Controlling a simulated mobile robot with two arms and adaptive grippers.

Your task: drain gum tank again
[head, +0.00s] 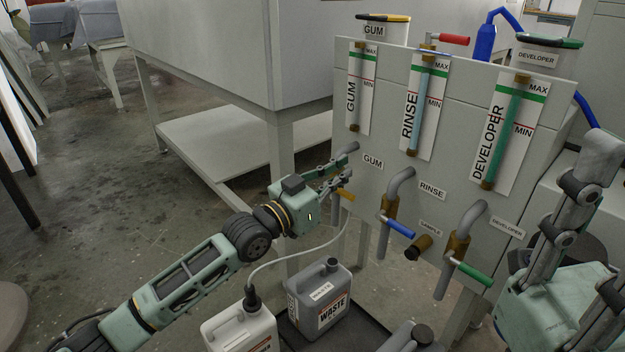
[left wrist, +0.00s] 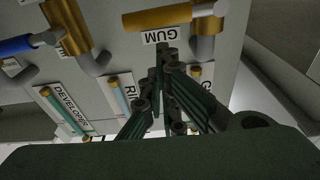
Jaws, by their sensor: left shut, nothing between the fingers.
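The gum gauge (head: 357,92) is a vertical tube on the grey plate processor (head: 390,165); I cannot read its level. Below it is the gum outlet pipe (head: 347,150) with a yellow valve handle (head: 345,195). My left gripper (head: 347,172) is shut and empty, just beside this valve; contact is unclear. In the left wrist view, which is upside down, the shut fingertips (left wrist: 162,50) are near the GUM label and the yellow handle (left wrist: 160,18).
The rinse valve (head: 398,228) with blue handle and the developer valve (head: 470,268) with green handle are to the right. A white canister (head: 240,330) with a thin hose stands left of the waste container. A low shelf table (head: 215,150) is behind.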

